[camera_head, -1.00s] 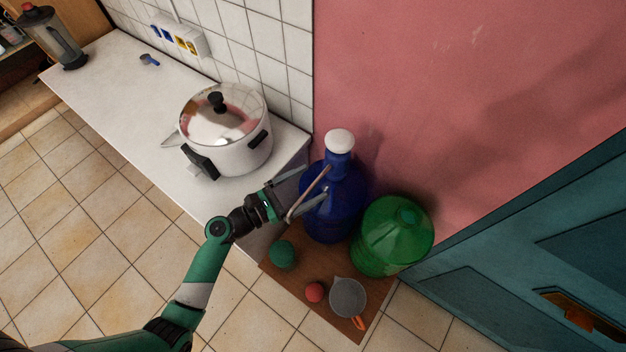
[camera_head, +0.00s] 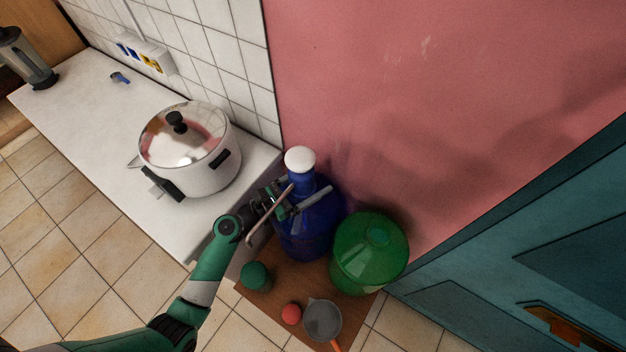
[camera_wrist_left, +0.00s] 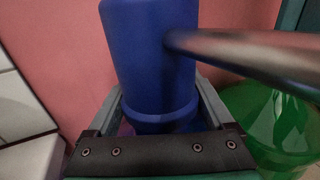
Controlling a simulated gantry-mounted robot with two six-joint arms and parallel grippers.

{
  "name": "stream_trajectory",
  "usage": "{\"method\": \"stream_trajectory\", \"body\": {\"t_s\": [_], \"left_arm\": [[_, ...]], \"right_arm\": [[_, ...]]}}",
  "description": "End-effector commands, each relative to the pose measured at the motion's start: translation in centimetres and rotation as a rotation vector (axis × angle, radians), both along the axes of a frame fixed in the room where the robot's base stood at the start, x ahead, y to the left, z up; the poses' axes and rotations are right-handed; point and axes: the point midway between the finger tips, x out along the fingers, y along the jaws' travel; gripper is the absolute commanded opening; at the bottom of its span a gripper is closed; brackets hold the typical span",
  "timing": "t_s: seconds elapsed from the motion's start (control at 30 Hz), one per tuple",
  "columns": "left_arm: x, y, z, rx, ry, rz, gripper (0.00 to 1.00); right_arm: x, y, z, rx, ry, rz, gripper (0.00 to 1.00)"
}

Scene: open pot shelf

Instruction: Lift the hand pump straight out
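The hand pump (camera_head: 301,182) is a blue cylinder with a white knob and a thin metal spout. It stands upright in the neck of a blue water bottle (camera_head: 312,235). In the left wrist view the pump's blue body (camera_wrist_left: 150,60) is upright and the spout crosses in front of the right side. My left gripper (camera_head: 305,192) is at the pump from the left, with one finger on each side of the pump's lower body. The fingers look spread, and contact with the pump is not clear. My right gripper is out of view.
A green bottle (camera_head: 370,250) stands close on the right. A green ball (camera_head: 255,275), a red ball (camera_head: 291,313) and a grey cup (camera_head: 322,320) lie on the brown board in front. A pot (camera_head: 190,150) stands on the white counter at left. The pink wall is close behind.

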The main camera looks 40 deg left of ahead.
Motion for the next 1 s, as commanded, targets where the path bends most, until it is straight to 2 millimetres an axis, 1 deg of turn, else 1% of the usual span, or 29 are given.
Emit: {"method": "stream_trajectory", "body": {"t_s": [0.03, 0.07, 0.1, 0.17, 0.2, 0.27, 0.3, 0.43, 0.47, 0.5, 0.53, 0.83, 1.0], "left_arm": [[-0.01, 0.00, 0.00, 0.000, 0.000, 0.000, 0.75], [-0.01, 0.00, 0.00, 0.000, 0.000, 0.000, 0.69], [-0.01, 0.00, 0.00, 0.000, 0.000, 0.000, 0.62], [-0.01, 0.00, 0.00, 0.000, 0.000, 0.000, 0.51], [-0.01, 0.00, 0.00, 0.000, 0.000, 0.000, 0.44], [-0.01, 0.00, 0.00, 0.000, 0.000, 0.000, 0.33], [-0.01, 0.00, 0.00, 0.000, 0.000, 0.000, 0.26], [-0.01, -0.01, 0.00, 0.000, 0.000, 0.000, 0.03], [-0.01, -0.01, 0.00, 0.000, 0.000, 0.000, 0.87], [-0.01, -0.01, 0.00, 0.000, 0.000, 0.000, 0.95], [-0.01, 0.00, 0.00, 0.000, 0.000, 0.000, 1.00], [-0.07, -0.04, 0.01, 0.000, 0.000, -0.001, 1.00], [-0.56, -0.29, 0.05, 0.000, 0.002, -0.010, 1.00]], "right_arm": [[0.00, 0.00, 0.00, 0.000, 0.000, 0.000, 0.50], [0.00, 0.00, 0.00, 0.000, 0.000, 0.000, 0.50], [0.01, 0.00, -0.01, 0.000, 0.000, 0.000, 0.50], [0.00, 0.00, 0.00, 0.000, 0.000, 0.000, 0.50], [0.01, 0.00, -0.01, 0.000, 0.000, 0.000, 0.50], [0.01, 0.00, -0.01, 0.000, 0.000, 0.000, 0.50], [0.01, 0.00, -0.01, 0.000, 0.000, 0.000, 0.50], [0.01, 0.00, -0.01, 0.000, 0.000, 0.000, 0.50], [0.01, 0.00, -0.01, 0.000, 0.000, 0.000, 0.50], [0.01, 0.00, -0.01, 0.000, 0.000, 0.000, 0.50], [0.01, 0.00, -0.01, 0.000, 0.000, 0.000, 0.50], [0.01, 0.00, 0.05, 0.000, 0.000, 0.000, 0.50], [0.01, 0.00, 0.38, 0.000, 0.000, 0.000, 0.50]]}}
